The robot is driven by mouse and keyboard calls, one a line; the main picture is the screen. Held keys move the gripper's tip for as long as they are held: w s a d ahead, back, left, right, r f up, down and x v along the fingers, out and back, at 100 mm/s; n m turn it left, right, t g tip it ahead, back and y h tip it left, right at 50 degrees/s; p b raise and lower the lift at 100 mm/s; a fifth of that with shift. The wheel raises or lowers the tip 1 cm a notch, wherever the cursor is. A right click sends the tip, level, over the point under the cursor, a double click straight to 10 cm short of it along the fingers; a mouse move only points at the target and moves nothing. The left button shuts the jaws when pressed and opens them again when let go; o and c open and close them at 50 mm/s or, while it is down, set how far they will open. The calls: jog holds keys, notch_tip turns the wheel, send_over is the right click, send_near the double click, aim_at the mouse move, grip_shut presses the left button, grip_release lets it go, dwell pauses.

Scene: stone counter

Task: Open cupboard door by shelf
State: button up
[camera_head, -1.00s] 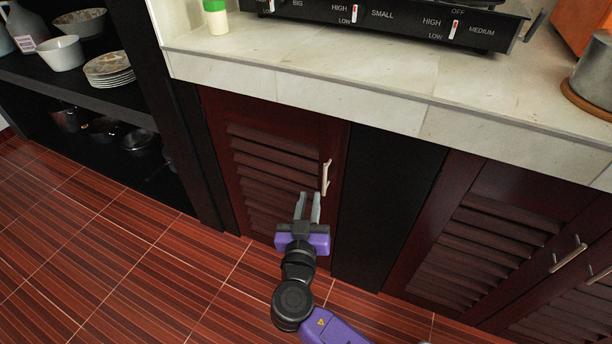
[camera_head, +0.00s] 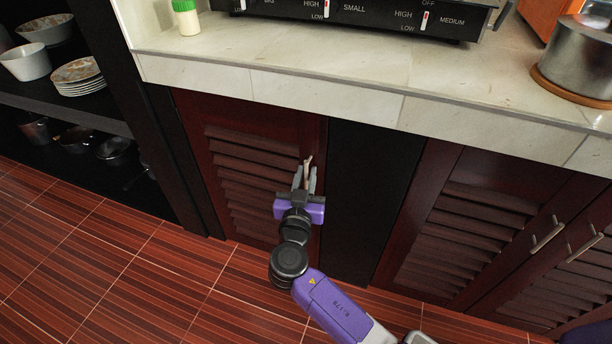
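The cupboard door by the shelf (camera_head: 240,150) is dark red-brown with slats, and looks shut under the counter. Its pale upright bar handle (camera_head: 307,165) is near the door's right edge. My gripper (camera_head: 305,178), with grey fingers and a purple body, is at the handle. The fingers are apart, one on each side of the handle's lower part as seen here. The fingers hide part of the handle, and I cannot tell whether they touch it.
An open black shelf (camera_head: 75,105) with bowls, plates and pots stands to the left. A black panel (camera_head: 368,200) and more slatted doors (camera_head: 465,235) are to the right. The stone counter (camera_head: 330,95) overhangs above; tiled floor (camera_head: 150,285) is clear.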

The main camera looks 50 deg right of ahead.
grip_shut()
dwell(1.4)
